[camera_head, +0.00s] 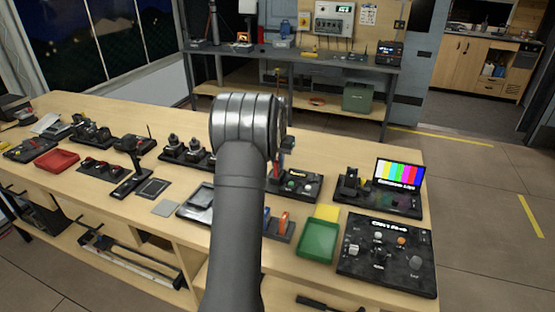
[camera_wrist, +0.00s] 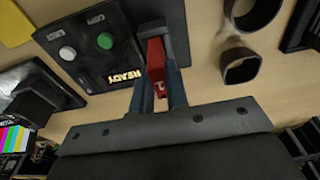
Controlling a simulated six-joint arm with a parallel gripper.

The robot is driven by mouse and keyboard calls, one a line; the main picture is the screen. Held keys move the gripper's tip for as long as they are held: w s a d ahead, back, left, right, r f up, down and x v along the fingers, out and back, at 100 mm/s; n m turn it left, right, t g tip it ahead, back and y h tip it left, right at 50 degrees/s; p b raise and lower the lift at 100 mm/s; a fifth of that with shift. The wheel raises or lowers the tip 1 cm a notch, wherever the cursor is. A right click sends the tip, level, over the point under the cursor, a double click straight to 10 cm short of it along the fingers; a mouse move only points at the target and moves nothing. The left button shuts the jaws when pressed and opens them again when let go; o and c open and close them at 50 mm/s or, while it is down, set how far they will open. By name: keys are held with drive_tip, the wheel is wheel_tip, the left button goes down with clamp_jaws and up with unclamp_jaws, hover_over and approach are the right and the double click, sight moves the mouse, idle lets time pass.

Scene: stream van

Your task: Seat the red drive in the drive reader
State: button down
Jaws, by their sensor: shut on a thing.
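In the wrist view my gripper (camera_wrist: 158,76) has its two blue-grey fingers closed on the red drive (camera_wrist: 155,54). The drive's far end overlaps the edge of the drive reader (camera_wrist: 92,52). I cannot tell whether it is in the slot or just above it. The reader is a dark box with a white button, a green button and a lit "READY" sign. In the head view the reader (camera_head: 299,188) sits on the bench right of my arm. My arm hides most of the gripper and the drive there.
A small rack (camera_head: 283,232) with blue and orange-red pieces stands in front of the reader. A green tray (camera_head: 318,240), a yellow pad (camera_head: 327,212), a control panel (camera_head: 388,255) and a colour-bar screen (camera_head: 399,174) stand to the right. Dark ring-shaped parts (camera_wrist: 241,66) lie beside the reader.

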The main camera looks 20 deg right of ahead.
drive_tip(key=shift+f, duration=1.15)
drive_tip(key=c, duration=1.3)
unclamp_jaws()
drive_tip(key=shift+c, duration=0.2)
wheel_tip(320, 180, up, 17)
drive_tip(key=s+a, duration=0.1)
drive_tip(key=shift+s+a, duration=0.25)
drive_tip(key=shift+a, duration=0.05)
drive_tip(key=f, duration=0.5)
drive_tip(key=w+d+f, duration=0.1)
drive_tip(key=f, duration=1.1)
drive_tip(key=shift+w+d, duration=0.25)
drive_tip(key=shift+d, duration=0.05)
drive_tip(key=shift+r, duration=0.15)
